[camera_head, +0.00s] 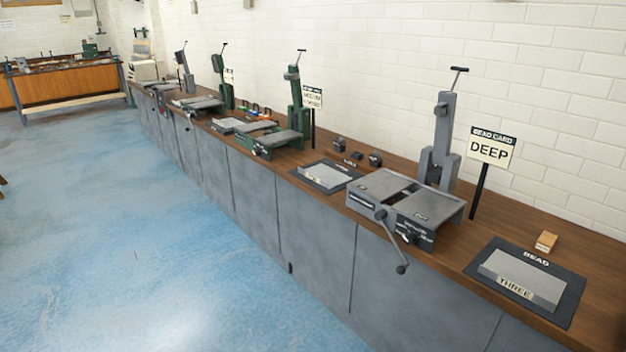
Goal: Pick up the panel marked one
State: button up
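I cannot read the mark "one" on any panel here. A grey panel marked THREE (522,272) lies on a dark mat lettered BEAD (569,302) on the bench at the right. A smaller grey panel (326,173) lies on another dark mat farther along, and its label is too small to read. A pale flat piece (228,123) farther back may be another panel; I cannot tell. My gripper is not in view.
A long wooden-topped bench (590,263) with grey fronts runs along the white brick wall. It bears a grey machine with a crank (405,200), a DEEP sign (489,150), a green machine (280,137) and a small wooden block (546,241). The blue floor (150,220) at left is clear.

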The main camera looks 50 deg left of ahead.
aim_at(323, 175)
jog(key=u, duration=2.05)
jog(key=k, duration=0.6)
jog(key=u, duration=1.05)
jog(key=i, duration=3)
jog(key=z, duration=0.4)
